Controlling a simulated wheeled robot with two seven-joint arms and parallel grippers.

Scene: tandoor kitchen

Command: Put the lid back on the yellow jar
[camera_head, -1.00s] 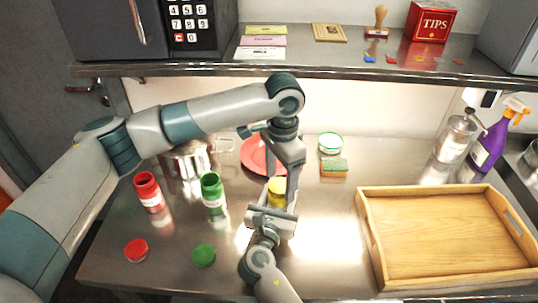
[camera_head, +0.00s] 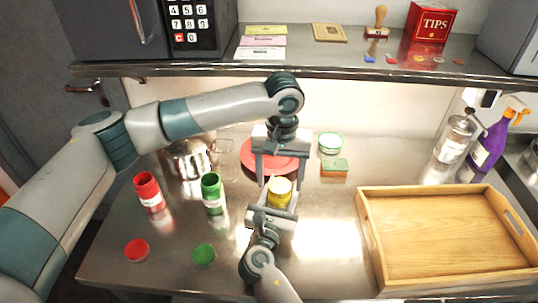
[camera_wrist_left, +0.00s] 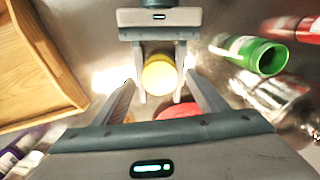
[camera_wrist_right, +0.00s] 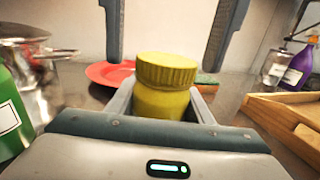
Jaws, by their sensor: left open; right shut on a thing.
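The yellow jar (camera_head: 279,196) stands upright on the steel counter, with my right gripper (camera_head: 272,208) shut around its body from the near side. A ribbed yellow lid (camera_wrist_right: 167,70) sits level on its mouth in the right wrist view; I cannot tell whether it is tight. My left gripper (camera_head: 279,176) points down above the jar with its fingers spread on either side and nothing between them. Its two fingers also show above the lid in the right wrist view (camera_wrist_right: 170,35). In the left wrist view the round lid top (camera_wrist_left: 160,75) lies between the fingers.
Open red (camera_head: 149,192) and green (camera_head: 212,193) jars stand to the left, their red lid (camera_head: 137,250) and green lid (camera_head: 204,255) lying in front. A red plate (camera_head: 255,152), a pot (camera_head: 188,160) and a sponge (camera_head: 334,168) are behind. A wooden tray (camera_head: 366,235) is right.

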